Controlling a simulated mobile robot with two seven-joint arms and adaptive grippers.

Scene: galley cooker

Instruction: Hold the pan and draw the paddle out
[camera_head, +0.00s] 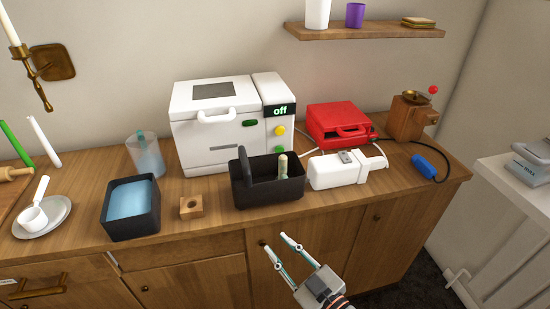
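A dark pan (252,193) with a raised handle stands on the wooden counter, in front of the white bread machine. A pale upright peg (283,166), which may be the paddle's grip, sticks up inside its right half; its lower end is hidden by the pan wall. My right gripper (275,240) is in front of the counter's edge, below the pan in the picture. Its two fingers are apart with nothing between them, and it does not touch the pan. My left gripper is out of view.
The bread machine (213,140) reads "off". Close right of the pan lies a white appliance (335,172); behind it is a red case (338,122). Left of the pan are a wooden block with a hole (191,207) and a dark tub of blue liquid (132,227).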

